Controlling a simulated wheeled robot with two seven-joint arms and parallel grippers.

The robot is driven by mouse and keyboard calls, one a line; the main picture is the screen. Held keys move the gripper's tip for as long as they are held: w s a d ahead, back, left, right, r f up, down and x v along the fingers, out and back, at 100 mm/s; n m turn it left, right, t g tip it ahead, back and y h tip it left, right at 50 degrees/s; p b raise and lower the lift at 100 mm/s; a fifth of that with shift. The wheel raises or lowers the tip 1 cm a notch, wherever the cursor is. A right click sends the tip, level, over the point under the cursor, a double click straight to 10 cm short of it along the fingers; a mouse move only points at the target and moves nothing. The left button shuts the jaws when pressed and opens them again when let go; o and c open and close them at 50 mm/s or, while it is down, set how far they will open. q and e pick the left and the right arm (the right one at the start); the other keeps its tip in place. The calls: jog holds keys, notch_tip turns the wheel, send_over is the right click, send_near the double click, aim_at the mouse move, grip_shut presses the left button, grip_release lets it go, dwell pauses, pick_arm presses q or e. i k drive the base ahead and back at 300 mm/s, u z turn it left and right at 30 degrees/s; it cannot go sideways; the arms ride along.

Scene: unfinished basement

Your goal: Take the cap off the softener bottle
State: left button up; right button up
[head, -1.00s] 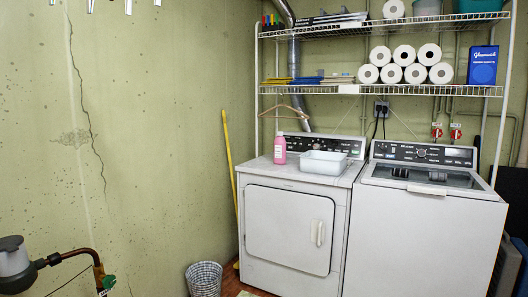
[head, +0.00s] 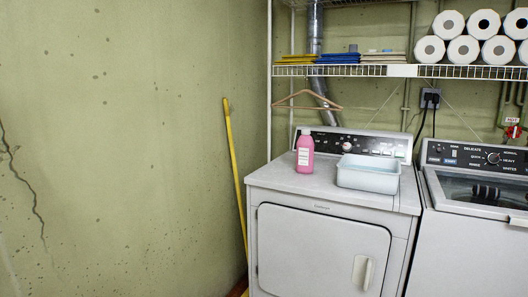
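The softener bottle (head: 304,157) is pink with a pale label. It stands upright on the left part of the dryer top (head: 277,180), left of a white tub. Its small whitish cap (head: 305,131) is on the bottle's top. Neither of my grippers shows in the head view.
The white tub (head: 367,181) stands close to the bottle's right. The control panel (head: 360,146) rises behind both. A washer (head: 478,245) stands to the right. A wire shelf (head: 400,71) with paper rolls hangs above, with a hanger (head: 306,99) below it. A yellow pole (head: 234,165) leans left of the dryer.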

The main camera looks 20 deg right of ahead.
aim_at(305, 156)
jog(key=z, duration=0.5)
jog(key=i, duration=1.6)
jog(key=z, duration=0.9)
